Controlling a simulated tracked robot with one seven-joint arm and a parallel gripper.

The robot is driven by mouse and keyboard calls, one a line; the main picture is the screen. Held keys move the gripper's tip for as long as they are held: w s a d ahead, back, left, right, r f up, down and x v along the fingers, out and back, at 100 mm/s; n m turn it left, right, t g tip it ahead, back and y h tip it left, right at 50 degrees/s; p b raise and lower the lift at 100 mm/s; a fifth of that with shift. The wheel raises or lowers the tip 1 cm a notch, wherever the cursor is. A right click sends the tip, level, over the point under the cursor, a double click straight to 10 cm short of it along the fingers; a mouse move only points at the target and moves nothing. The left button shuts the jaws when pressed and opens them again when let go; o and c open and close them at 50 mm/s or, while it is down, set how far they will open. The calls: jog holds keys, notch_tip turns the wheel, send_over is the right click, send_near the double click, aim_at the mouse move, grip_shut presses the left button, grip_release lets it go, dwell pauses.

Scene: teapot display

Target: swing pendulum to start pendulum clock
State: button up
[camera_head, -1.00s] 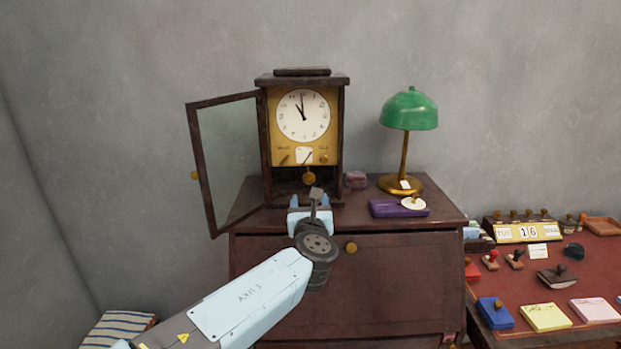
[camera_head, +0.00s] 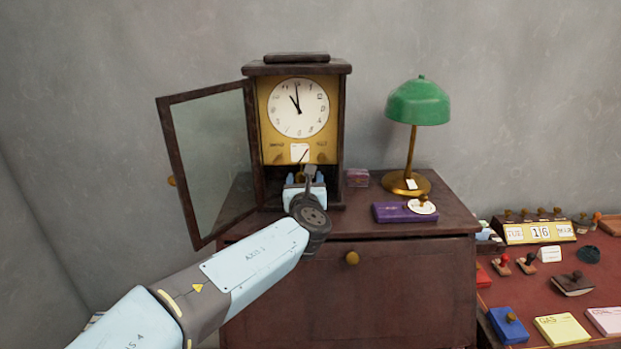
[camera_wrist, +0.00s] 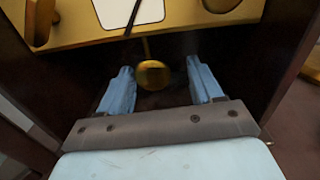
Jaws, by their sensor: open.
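The pendulum clock (camera_head: 345,110) stands on a dark wooden cabinet with its glass door (camera_head: 208,155) swung open to the left. Its white dial (camera_head: 299,108) sits on a gold face plate. The round brass pendulum bob (camera_wrist: 153,74) hangs below the plate in the wrist view, between and a little beyond the two blue fingers. In the head view the bob is mostly hidden behind my gripper (camera_head: 305,182). My gripper also shows in the wrist view (camera_wrist: 160,88), open, with a gap on each side of the bob. I cannot tell whether anything touches it.
A green lamp (camera_head: 417,102), a purple pad (camera_head: 402,212) and a small pink box (camera_head: 357,178) stand on the cabinet top (camera_head: 440,196) to the right of the clock. A red desk (camera_head: 545,280) with stamps and notes is at the right. The clock's side walls flank my fingers closely.

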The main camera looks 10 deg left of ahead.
jog(key=shift+s+a, duration=0.1)
jog(key=shift+c, duration=0.5)
grip_shut()
